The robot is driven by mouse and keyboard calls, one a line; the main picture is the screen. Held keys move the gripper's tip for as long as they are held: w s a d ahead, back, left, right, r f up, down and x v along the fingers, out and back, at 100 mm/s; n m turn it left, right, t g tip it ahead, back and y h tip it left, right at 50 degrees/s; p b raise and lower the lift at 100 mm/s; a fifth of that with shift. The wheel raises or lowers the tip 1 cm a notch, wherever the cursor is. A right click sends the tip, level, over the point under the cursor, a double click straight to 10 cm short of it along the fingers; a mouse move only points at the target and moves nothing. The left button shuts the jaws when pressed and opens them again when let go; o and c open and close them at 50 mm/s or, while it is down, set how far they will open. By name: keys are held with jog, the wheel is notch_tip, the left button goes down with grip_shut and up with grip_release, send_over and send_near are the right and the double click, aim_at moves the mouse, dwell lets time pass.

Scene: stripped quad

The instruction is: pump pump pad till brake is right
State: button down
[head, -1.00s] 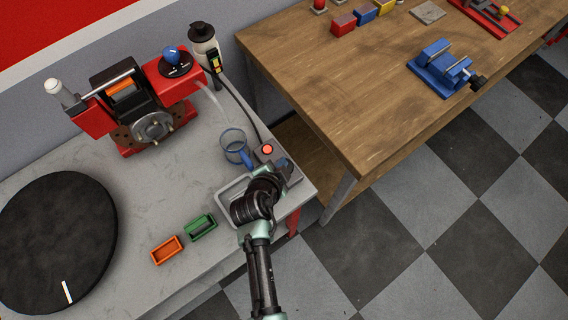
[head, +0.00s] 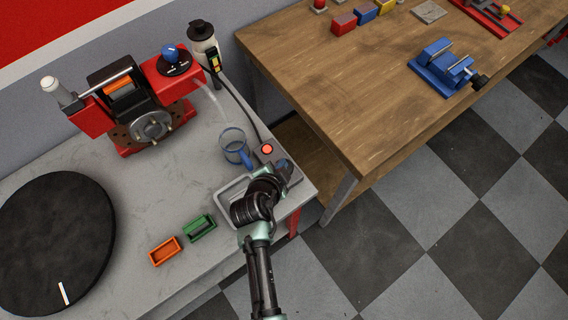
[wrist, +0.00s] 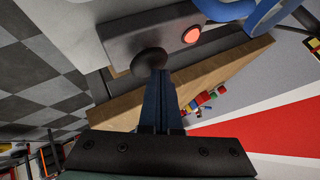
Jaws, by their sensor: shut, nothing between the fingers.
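The pump pad (wrist: 149,61) is a dark round button on a grey box (wrist: 130,40) with a lit red lamp (wrist: 191,34) beside it. My gripper (wrist: 160,74) is shut and empty, its fingertips at the pad's edge in the wrist view; I cannot tell whether they touch. In the head view my gripper (head: 284,166) covers the pad, next to the lit lamp (head: 267,149). The red brake stand (head: 170,85) has a metal disc (head: 152,126), a black caliper and a dial with a blue knob (head: 170,51). The dial reading is too small to tell.
A clear mug with a blue handle (head: 234,146) stands close to the box, beside a grey tray (head: 232,190). A white bottle (head: 202,42) with a black hose is behind. Green (head: 200,228) and orange (head: 165,251) bins sit left. A wooden bench (head: 340,100) is right.

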jog(key=shift+f+b, duration=0.45)
jog(key=shift+f, duration=0.1)
jog(key=shift+r, duration=0.1)
dwell(0.5)
jog(key=shift+r+p, duration=1.1)
jog(key=shift+r, duration=0.2)
notch_tip(320, 180, up, 5)
jog(key=p, duration=0.4)
jog(key=shift+r, duration=0.1)
